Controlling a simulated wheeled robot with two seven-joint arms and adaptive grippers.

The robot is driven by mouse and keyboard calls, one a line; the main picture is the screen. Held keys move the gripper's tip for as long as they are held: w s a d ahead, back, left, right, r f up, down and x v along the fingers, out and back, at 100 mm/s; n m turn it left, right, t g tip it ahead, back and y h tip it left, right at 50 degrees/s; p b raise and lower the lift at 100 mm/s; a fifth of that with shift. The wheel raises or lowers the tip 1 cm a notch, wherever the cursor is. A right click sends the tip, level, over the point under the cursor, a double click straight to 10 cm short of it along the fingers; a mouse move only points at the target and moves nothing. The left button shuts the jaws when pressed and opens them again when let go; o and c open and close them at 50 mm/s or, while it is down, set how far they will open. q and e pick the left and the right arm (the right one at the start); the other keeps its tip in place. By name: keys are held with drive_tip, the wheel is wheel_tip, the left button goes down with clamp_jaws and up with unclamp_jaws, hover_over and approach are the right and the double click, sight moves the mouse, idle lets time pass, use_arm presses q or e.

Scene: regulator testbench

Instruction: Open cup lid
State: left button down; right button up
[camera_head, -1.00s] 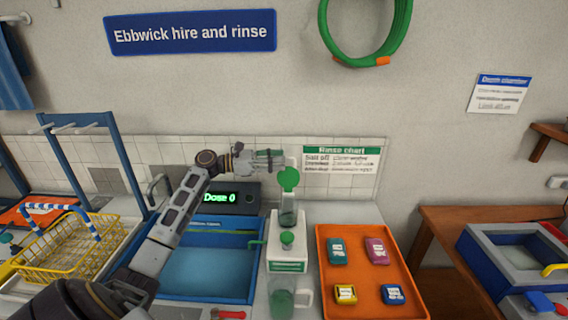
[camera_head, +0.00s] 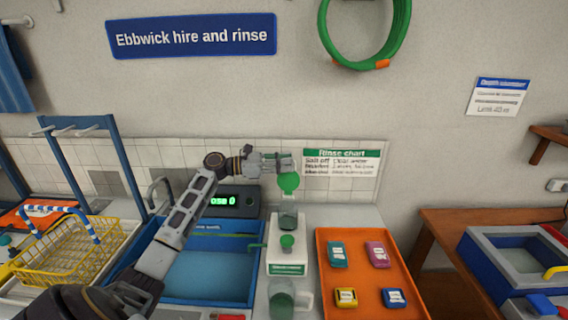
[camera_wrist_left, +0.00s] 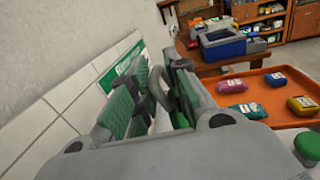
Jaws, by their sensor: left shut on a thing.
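The clear cup (camera_head: 288,218) stands on the white unit at the middle of the bench. Its round green lid (camera_head: 288,183) shows above the cup as a nearly full disc, so it looks tilted up towards the head camera. My left gripper (camera_head: 284,163) reaches in from the left, right above the lid, and is shut on it. In the left wrist view the green-padded fingers (camera_wrist_left: 152,100) have a grey curved piece between them; the exact contact is hard to make out. My right gripper is not in view.
A white unit (camera_head: 288,258) with a green knob (camera_head: 287,242) bears the cup. A clear jug (camera_head: 282,299) stands in front. An orange tray (camera_head: 361,286) with several small packs lies right, a blue basin (camera_head: 205,275) left. The wall is close behind.

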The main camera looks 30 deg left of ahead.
use_arm(q)
drive_tip(key=shift+w+a+r, duration=0.1)
drive_tip(key=shift+a, duration=0.1)
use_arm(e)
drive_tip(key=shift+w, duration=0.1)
use_arm(q)
drive_tip(key=shift+s+d+r, duration=0.1)
drive_tip(key=shift+s+d, duration=0.05)
drive_tip(key=shift+s, duration=0.1)
drive_tip(key=shift+s+d+m, duration=0.25)
drive_tip(key=shift+s+m, duration=0.2)
drive_tip(key=shift+m, duration=0.35)
drive_tip(key=shift+s+d+r+m, duration=0.1)
drive_tip(key=shift+s+d+m, duration=0.2)
drive_tip(key=shift+s+m, duration=0.2)
drive_tip(key=shift+s+d+m+t+h, duration=0.35)
drive_tip(key=shift+s+m, duration=0.3)
drive_tip(key=shift+m, duration=0.25)
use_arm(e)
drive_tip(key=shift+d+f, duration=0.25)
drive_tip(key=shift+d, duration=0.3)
